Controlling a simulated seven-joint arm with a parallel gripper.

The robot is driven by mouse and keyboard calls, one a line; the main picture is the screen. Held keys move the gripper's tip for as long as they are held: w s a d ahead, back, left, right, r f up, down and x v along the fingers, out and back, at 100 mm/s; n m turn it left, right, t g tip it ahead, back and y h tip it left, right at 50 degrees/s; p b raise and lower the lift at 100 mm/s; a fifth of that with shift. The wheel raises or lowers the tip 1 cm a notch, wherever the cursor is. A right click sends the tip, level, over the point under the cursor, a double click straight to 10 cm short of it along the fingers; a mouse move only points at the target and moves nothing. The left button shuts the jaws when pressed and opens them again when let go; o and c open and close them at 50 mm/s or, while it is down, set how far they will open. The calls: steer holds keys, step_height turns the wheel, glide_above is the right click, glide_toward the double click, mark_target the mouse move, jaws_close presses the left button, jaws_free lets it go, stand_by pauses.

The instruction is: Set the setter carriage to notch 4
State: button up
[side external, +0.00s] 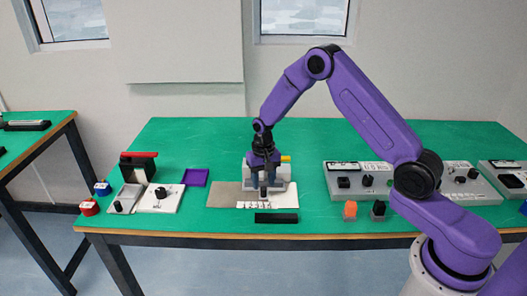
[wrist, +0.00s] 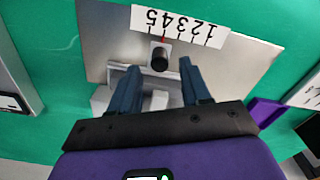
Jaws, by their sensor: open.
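The setter carriage is a small grey block with a black knob (wrist: 160,60), on a grey metal plate (wrist: 240,62). A white scale strip (wrist: 181,22) numbered 1 to 5 lies along the plate, upside down in the wrist view. A red pointer line on the carriage meets the strip near the 4; the exact alignment is too small to tell. My gripper (wrist: 161,66) is open, one finger on each side of the knob, with gaps showing. In the side view, my gripper (side external: 264,165) is just above the knob, pointing down; its height around it is unclear.
A black bar (side external: 276,218) lies in front of the plate. A purple tray (side external: 195,178) and a lever unit (side external: 139,167) stand to the left. A grey control panel (side external: 345,168) and an orange-topped block (side external: 350,209) are on the right. The back of the green table is clear.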

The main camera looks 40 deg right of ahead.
mark_target(263, 188)
step_height(263, 188, up, 14)
stand_by(0.4)
steer(key=shift+f, duration=0.1)
steer(key=s+a+r+n, duration=0.3)
steer(key=s+a+n, duration=0.15)
steer(key=s, duration=0.35)
steer(key=s+a+r+n, duration=0.2)
steer(key=s+a+n, duration=0.1)
steer(key=s+a, duration=0.3)
steer(key=s+d+n, duration=0.2)
steer(key=s+n, duration=0.3)
steer(key=s, duration=0.7)
steer(key=s+d+n, duration=0.2)
steer(key=s+n, duration=0.2)
steer(key=s, duration=0.7)
steer(key=shift+s+d+r+n, duration=0.15)
steer(key=shift+s+d+n, duration=0.2)
steer(key=shift+s+d, duration=0.05)
